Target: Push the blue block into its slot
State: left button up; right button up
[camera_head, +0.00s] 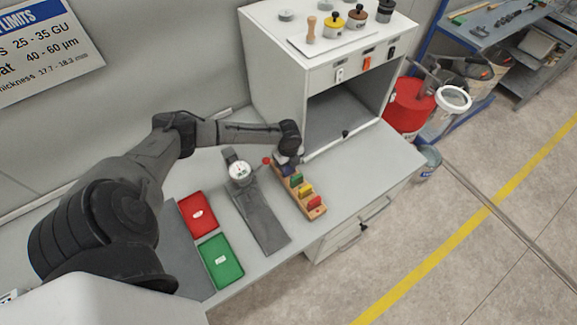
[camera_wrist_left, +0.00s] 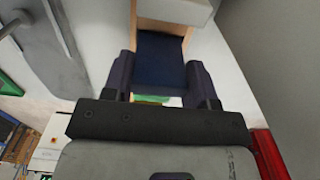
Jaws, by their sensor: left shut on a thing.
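A wooden rack (camera_head: 312,213) stands on the grey bench with coloured blocks in a row: green (camera_head: 296,180), yellow (camera_head: 305,190) and red (camera_head: 314,202). The dark blue block (camera_head: 287,169) is at the rack's far end, beneath my left gripper (camera_head: 288,161). In the left wrist view, my left gripper's two dark fingers stand on either side of the blue block (camera_wrist_left: 160,58), shut on it. My right gripper is in neither view.
A dial gauge (camera_head: 240,171) on a grey stand is left of the rack. A red tray (camera_head: 197,213) and a green tray (camera_head: 221,260) lie further left. A white cabinet (camera_head: 280,75) stands behind. The bench right of the rack is clear.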

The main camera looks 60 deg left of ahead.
pick_arm(q)
jog(key=shift+f, duration=1.15)
jog(key=o, duration=0.9)
notch_tip(320, 180, up, 12)
jog(key=shift+r, duration=0.1)
